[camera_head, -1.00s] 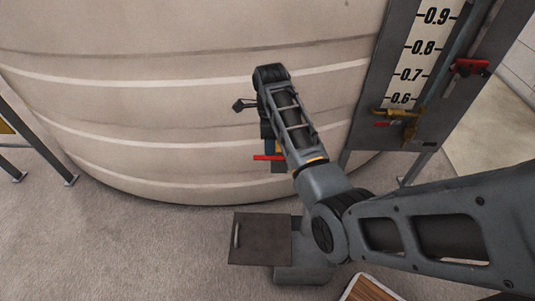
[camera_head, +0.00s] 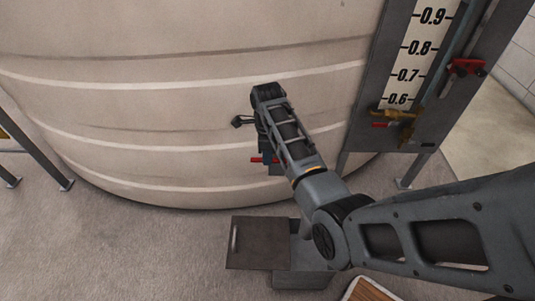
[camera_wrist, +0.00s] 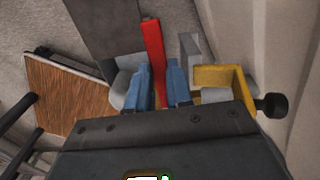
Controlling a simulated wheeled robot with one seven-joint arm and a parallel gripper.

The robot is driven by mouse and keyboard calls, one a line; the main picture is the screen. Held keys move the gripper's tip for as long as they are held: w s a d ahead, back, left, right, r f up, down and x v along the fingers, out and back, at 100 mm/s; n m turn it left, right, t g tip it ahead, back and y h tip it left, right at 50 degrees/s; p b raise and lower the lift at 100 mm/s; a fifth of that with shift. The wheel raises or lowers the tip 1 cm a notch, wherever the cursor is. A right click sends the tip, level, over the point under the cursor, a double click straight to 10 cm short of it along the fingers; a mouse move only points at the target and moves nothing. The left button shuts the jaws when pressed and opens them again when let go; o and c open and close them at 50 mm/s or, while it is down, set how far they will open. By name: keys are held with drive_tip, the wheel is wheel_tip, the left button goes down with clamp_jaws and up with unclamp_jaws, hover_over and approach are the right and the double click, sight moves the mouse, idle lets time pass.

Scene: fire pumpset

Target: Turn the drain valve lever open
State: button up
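The drain valve's red lever (camera_wrist: 152,45) runs up the middle of the wrist view, with its lower part between the two blue fingers of my gripper (camera_wrist: 159,75). One finger is on each side, with little room beside the lever; contact is not clear. In the head view the red lever (camera_head: 257,160) points left, low in front of the tank, and my gripper (camera_head: 266,158) is at it. My arm hides the valve body there. In the wrist view a pale grey rounded part (camera_wrist: 128,82) is beside the lever.
The large beige tank (camera_head: 180,100) stands close behind my gripper. A gauge board (camera_head: 415,60) with another red-handled valve (camera_head: 467,67) is at the right. A yellow bracket (camera_wrist: 228,74) and black knob (camera_wrist: 271,105) are close right of the fingers.

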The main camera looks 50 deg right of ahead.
clamp_jaws()
drive_tip(key=s+a+n+p, duration=0.5)
drive_tip(key=s+n+p, duration=0.25)
drive_tip(key=p, duration=0.55)
drive_tip(key=shift+s+d+n+p, duration=0.45)
drive_tip(key=shift+s+n+p, duration=0.75)
drive_tip(key=shift+s+n, duration=0.7)
drive_tip(key=shift+s+d+n+p, duration=0.5)
drive_tip(key=shift+s+n+p, duration=0.75)
drive_tip(key=shift+s+n, duration=0.6)
drive_tip(key=shift+s+d+n+p, duration=0.45)
drive_tip(key=shift+s+n+p, duration=0.95)
drive_tip(key=shift+s, duration=0.75)
drive_tip(key=o, duration=0.6)
unclamp_jaws()
